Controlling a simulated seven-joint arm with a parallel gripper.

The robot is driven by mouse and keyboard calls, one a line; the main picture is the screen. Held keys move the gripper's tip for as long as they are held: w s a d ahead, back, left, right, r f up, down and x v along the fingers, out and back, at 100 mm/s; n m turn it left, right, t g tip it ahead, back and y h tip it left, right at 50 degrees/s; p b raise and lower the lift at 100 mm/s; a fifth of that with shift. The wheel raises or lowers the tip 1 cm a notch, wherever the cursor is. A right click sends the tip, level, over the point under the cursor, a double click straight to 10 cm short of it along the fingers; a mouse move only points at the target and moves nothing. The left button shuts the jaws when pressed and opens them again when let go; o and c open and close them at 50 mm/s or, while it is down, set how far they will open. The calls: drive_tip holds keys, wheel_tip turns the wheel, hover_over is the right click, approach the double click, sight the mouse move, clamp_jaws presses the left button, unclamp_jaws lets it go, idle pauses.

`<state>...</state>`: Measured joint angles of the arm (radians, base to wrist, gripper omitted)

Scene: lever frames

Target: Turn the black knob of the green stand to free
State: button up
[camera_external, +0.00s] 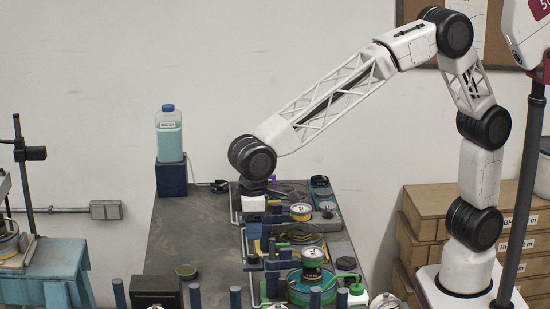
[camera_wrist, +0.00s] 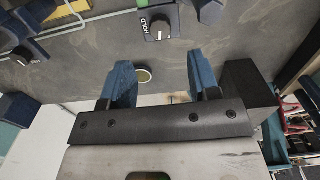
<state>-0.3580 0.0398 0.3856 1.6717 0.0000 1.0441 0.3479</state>
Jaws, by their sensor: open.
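A black knob (camera_wrist: 160,29) with a pale pointer mark sits on a small grey plate beside a label that appears to read HOLD, at the top middle of the wrist view. My gripper (camera_wrist: 158,75) has its two blue fingers apart with nothing between them; the knob lies beyond the fingertips, not between them. In the external view a green round stand (camera_external: 312,292) with a gauge on top is at the front right of the bench. I cannot tell whether the knob belongs to it.
A grey bench (camera_external: 190,230) carries several crowded fixtures along its right side; its left part is mostly clear. A bottle of pale blue liquid (camera_external: 169,138) stands on a dark blue block at the back left. A small round cup (camera_wrist: 143,75) shows past the fingers.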

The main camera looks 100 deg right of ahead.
sight(253, 255)
drive_tip(key=m, duration=0.6)
drive_tip(key=shift+w+f, duration=0.1)
drive_tip(key=shift+f, duration=0.15)
drive_tip(key=shift+f, duration=3.75)
drive_tip(key=shift+c, duration=0.2)
